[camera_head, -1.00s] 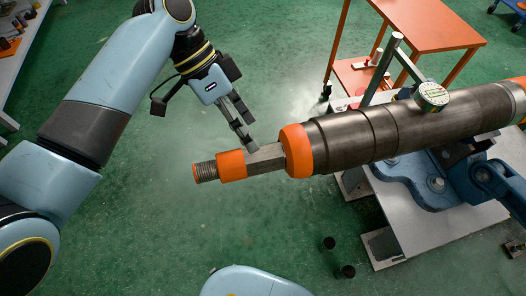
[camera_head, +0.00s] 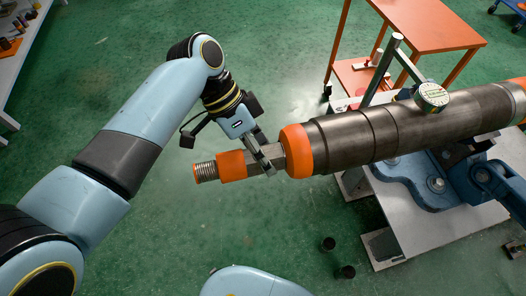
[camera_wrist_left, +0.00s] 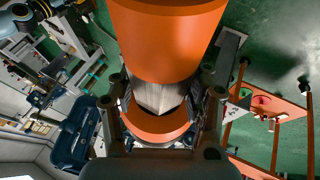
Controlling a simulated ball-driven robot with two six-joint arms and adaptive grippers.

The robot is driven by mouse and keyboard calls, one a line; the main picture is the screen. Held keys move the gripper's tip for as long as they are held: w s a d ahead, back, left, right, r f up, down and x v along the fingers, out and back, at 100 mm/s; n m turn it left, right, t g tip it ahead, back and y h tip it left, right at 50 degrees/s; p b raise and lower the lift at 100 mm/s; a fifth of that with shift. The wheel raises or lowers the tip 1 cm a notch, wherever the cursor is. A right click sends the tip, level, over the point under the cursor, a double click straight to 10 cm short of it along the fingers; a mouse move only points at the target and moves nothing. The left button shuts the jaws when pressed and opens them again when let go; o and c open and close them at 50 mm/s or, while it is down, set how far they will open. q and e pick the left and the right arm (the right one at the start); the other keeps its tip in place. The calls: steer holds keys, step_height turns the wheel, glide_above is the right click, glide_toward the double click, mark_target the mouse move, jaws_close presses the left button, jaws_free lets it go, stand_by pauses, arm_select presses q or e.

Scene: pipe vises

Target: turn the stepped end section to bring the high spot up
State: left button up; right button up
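The stepped end section sticks out from the left end of the long steel pipe (camera_head: 365,132). It has a threaded tip (camera_head: 206,172), a small orange collar (camera_head: 231,165) and a bare flat-sided part (camera_head: 252,158) beside the large orange collar (camera_head: 297,150). My left gripper (camera_head: 266,167) is at this flat-sided part, between the two collars. A round dial gauge (camera_head: 432,96) sits on top of the pipe. My right gripper is not in view.
A blue vise (camera_head: 425,185) bears the pipe over a light-topped bench (camera_head: 415,232). An orange table (camera_head: 428,25) stands behind. Two small dark cylinders (camera_head: 329,243) (camera_head: 348,271) are on the green floor, which is clear below the end section.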

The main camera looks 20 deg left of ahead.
arm_select(q)
steer(key=c, duration=0.5)
steer(key=shift+r+g+h+p, duration=0.15)
steer(key=shift+g+h+p, duration=0.15)
steer(key=shift+p, duration=0.2)
steer(key=shift+w+g+h, duration=0.1)
steer(key=shift+g+h, duration=0.2)
steer(key=o, duration=1.2)
steer(key=shift+a, duration=0.2)
steer(key=v, duration=1.1)
steer(key=shift+w+a+r, duration=0.1)
steer(key=shift+a+r, duration=0.05)
steer(key=shift+r, duration=0.1)
